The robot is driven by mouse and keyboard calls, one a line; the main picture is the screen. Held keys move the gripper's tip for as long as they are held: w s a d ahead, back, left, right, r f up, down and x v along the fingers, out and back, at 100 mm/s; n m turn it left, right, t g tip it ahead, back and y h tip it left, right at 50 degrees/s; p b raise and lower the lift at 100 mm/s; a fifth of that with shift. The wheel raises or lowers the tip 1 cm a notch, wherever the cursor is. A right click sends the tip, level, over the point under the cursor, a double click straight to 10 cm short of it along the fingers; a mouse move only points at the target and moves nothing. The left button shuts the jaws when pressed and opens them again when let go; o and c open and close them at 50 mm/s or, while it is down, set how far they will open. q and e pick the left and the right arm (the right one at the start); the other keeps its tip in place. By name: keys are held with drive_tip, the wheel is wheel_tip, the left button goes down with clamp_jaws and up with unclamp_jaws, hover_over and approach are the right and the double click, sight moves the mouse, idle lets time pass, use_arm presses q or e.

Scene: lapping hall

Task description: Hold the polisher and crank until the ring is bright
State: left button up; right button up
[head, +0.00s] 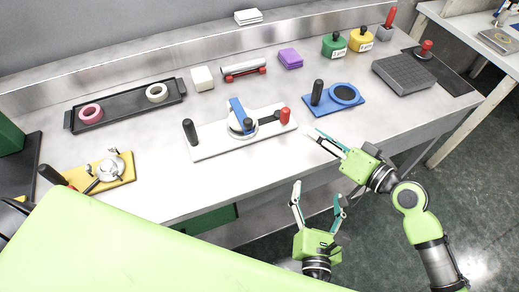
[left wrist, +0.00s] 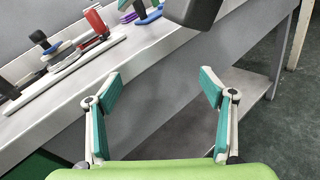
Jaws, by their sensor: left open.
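The polisher (head: 213,142) is a long white base on the bench, with a black upright handle (head: 190,131) at its left end, a blue arm (head: 236,113) over a round seat near the middle, and a red-knobbed crank (head: 284,116) at its right. It also shows at the upper left of the left wrist view (left wrist: 70,61). The ring's brightness is too small to tell. My left gripper (head: 319,192) is open and empty, off the bench's front edge; its spread fingers show in the left wrist view (left wrist: 157,87). My right gripper (head: 312,134) is right of the red knob, apart from it.
A black tray (head: 124,103) with a pink and a cream ring stands at the left. A yellow fixture (head: 124,178) is at the front left. A blue board (head: 325,106) with a black handle and round pad lies behind my right gripper. Bare bench lies in front of the polisher.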

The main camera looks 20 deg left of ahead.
use_arm(q)
wheel_tip(320, 180, up, 5)
drive_tip(key=w+a+n+t+y, duration=0.1)
drive_tip(key=a+y, duration=0.1)
drive_tip(key=n+g+y, duration=0.4)
drive_tip(key=n+y, duration=0.3)
drive_tip(key=n, duration=0.2)
approach(241, 113)
drive_tip(key=x, duration=1)
drive_tip(key=c, duration=1.9)
